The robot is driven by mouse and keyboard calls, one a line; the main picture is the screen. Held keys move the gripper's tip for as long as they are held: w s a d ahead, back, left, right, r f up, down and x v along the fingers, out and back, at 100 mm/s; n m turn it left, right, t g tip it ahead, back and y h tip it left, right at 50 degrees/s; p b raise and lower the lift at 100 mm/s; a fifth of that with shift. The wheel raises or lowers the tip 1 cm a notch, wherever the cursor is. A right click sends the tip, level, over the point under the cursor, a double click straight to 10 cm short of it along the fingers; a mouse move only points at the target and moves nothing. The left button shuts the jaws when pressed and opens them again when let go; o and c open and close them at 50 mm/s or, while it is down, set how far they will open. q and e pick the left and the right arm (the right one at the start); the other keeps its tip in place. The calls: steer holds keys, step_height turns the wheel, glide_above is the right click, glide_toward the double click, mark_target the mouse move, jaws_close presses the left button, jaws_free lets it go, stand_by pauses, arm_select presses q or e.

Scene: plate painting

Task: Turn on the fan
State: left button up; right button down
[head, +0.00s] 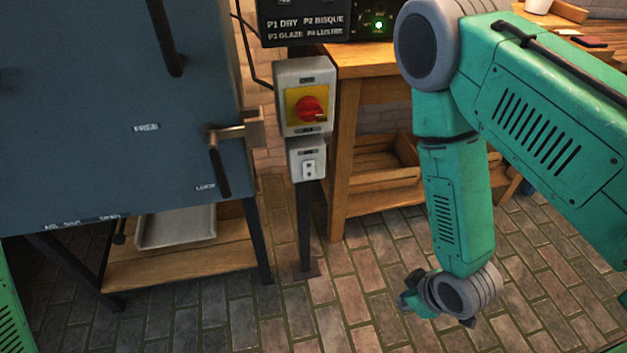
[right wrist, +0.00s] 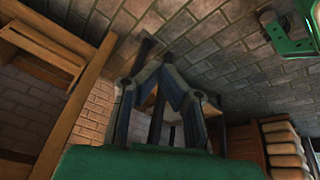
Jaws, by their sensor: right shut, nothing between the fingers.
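A grey switch box (head: 304,80) on a dark post stands in the middle of the head view. It has a red rotary knob (head: 310,109) on a yellow plate. A smaller grey box with a white rocker switch (head: 309,168) sits just below it. I cannot tell which one belongs to the fan, and I see no fan. My right gripper (head: 420,298) hangs low over the brick floor, right of the post and apart from the switches, partly hidden by my wrist. In the right wrist view its fingers (right wrist: 167,60) meet at the tips, empty. My left gripper is out of view.
A blue-grey kiln (head: 100,100) with a latch handle (head: 225,131) fills the left. A wooden bench (head: 375,65) with crates below stands right of the post. A dark controller (head: 300,22) with a green light sits on top. The brick floor (head: 340,300) in front is clear.

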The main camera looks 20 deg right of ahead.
steer(key=w+a+r+n+t+y+b, duration=0.1)
steer(key=w+n+t+y, duration=0.15)
steer(key=w+n, duration=0.35)
steer(key=w+a+r+n+t+y+b, duration=0.15)
steer(key=w+n+t, duration=0.25)
steer(key=w, duration=0.4)
steer(key=w+a+r+n+t+y+b, duration=0.1)
steer(key=w+r+n+y, duration=0.3)
steer(key=n, duration=0.6)
step_height(320, 180, up, 4)
steer(key=shift+w+a+f+t+y, duration=0.25)
steer(key=shift+t+y, duration=0.3)
steer(key=shift+y, duration=0.65)
steer(key=shift+w+b, duration=0.1)
steer(key=shift+b, duration=0.2)
steer(key=b, duration=0.3)
glide_toward(305, 177)
steer(key=s+a+r+x, duration=0.1)
steer(key=x, duration=0.5)
steer(key=shift+w+d+f+b, duration=0.2)
steer(key=shift+w+f+b, duration=0.15)
steer(key=shift+w+f, duration=0.35)
steer(key=shift+w+r, duration=0.15)
